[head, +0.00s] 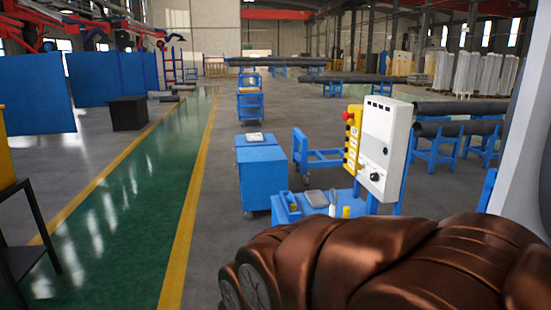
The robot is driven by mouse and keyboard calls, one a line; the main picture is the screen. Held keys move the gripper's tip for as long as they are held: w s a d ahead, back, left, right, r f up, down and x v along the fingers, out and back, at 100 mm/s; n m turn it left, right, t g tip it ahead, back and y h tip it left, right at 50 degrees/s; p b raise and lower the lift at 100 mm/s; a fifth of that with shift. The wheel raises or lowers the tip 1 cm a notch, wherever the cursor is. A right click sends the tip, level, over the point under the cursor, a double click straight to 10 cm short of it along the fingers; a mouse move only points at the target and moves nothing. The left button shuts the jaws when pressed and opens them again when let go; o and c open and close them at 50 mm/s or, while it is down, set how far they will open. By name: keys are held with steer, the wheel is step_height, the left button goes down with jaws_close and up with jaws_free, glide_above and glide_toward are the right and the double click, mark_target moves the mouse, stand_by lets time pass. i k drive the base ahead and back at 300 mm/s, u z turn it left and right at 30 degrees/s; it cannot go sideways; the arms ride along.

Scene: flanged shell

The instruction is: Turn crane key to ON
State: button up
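A yellow crane control pendant (352,140) with a red button on top hangs on the left side of a white control box (383,147). The box stands on a blue frame right of the picture's middle. A dark round knob (375,177) sits low on its front, with a small dark fitting higher up. The crane key is too small to make out, so I cannot tell its position. My gripper is not in view.
A large bronze-coloured ribbed form (390,262) fills the lower right foreground. A blue cabinet (263,177) and a low blue trolley stand left of the box. Dark pipes (455,128) lie on blue stands at right. The green walkway (130,200) at left is mostly clear.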

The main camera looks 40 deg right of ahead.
mark_target(359, 166)
steer(key=z, duration=0.05)
steer(key=i, duration=1.75)
steer(key=z, duration=0.45)
